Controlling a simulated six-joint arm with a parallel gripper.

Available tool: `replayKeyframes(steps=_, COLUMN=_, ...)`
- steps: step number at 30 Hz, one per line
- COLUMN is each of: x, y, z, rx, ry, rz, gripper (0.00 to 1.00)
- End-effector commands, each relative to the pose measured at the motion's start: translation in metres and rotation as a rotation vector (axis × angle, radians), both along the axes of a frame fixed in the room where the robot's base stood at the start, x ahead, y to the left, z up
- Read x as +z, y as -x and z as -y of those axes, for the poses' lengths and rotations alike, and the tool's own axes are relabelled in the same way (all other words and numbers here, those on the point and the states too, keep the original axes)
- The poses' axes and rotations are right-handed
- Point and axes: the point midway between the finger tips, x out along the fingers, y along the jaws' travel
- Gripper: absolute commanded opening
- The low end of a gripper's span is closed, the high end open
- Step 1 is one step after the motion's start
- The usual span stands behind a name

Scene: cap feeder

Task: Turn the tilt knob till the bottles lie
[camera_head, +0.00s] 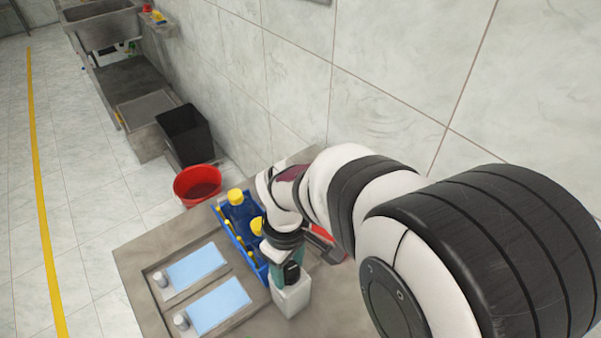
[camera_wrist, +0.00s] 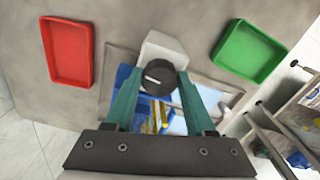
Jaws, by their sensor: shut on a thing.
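The black round tilt knob (camera_wrist: 159,78) with a white pointer mark sits on a white box (camera_wrist: 163,47) in the wrist view. My gripper (camera_wrist: 158,84) has one teal finger on each side of the knob and is shut on it. In the head view my gripper (camera_head: 280,270) is at the white box (camera_head: 291,298), and the knob is largely hidden there.
Two light-blue pads (camera_head: 196,266) lie in recesses on the table (camera_head: 135,262), each near a small metal cylinder. A red tray (camera_wrist: 70,52) and a green tray (camera_wrist: 249,52) flank the box. A red bucket (camera_head: 198,184) and a black bin (camera_head: 186,134) stand beyond the table.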

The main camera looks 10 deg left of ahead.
Motion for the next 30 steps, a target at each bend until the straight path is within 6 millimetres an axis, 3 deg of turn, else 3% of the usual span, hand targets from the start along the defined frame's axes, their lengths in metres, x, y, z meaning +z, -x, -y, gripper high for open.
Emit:
replayKeyframes(steps=3, x=0.0003, y=0.0002, z=-0.0001, rx=-0.343, ry=-0.001, rz=-0.001, gripper=0.0)
replayKeyframes(steps=7, x=0.0003, y=0.0003, z=-0.0002, rx=-0.627, ry=-0.001, rz=-0.001, gripper=0.0)
replayKeyframes(steps=15, x=0.0003, y=0.0003, z=-0.0003, rx=-0.701, ry=-0.001, rz=-0.001, gripper=0.0)
replayKeyframes(steps=16, x=0.0003, y=0.0003, z=-0.0003, rx=-0.701, ry=-0.001, rz=-0.001, gripper=0.6)
replayKeyframes(steps=18, x=0.0003, y=0.0003, z=-0.0003, rx=-0.7, ry=-0.001, rz=-0.001, gripper=0.73)
replayKeyframes(steps=19, x=0.0003, y=0.0002, z=-0.0002, rx=-0.7, ry=-0.001, rz=-0.001, gripper=0.78)
replayKeyframes(steps=27, x=0.0002, y=0.0002, z=-0.0001, rx=-0.681, ry=-0.001, rz=-0.001, gripper=0.78)
replayKeyframes(steps=30, x=0.0002, y=0.0002, z=-0.0001, rx=-0.478, ry=-0.001, rz=-0.001, gripper=0.78)
